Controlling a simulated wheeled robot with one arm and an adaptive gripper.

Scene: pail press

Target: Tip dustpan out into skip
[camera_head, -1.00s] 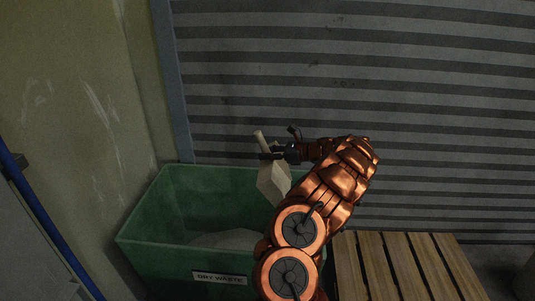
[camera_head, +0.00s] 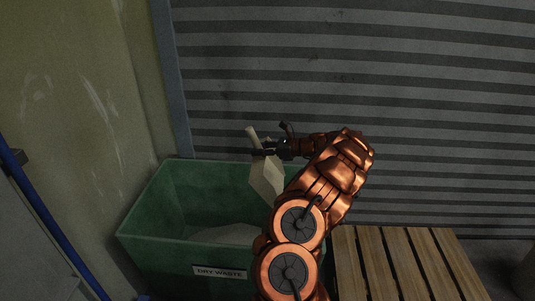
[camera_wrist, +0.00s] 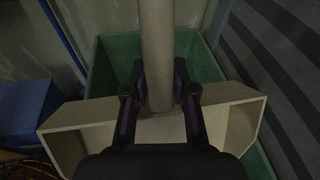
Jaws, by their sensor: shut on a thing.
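The cream dustpan (camera_head: 266,178) hangs tilted above the green skip (camera_head: 150,222), which is labelled "DRY WASTE". My gripper (camera_head: 263,152) is shut on the dustpan's handle, above the skip's back right part. In the wrist view my gripper (camera_wrist: 160,95) has its fingers on either side of the round handle (camera_wrist: 157,45), and the wide pan (camera_wrist: 85,130) spreads below it with raised side walls. The skip (camera_wrist: 118,55) shows beneath the pan there. A pale heap (camera_head: 226,234) lies inside the skip. I cannot tell whether anything is in the pan.
A wooden slatted surface (camera_head: 395,262) stands right of the skip. A corrugated shutter (camera_head: 400,110) is behind, and a stained wall (camera_head: 70,90) is at left. A blue pole (camera_head: 45,220) leans at the left edge. A blue box (camera_wrist: 27,108) shows in the wrist view.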

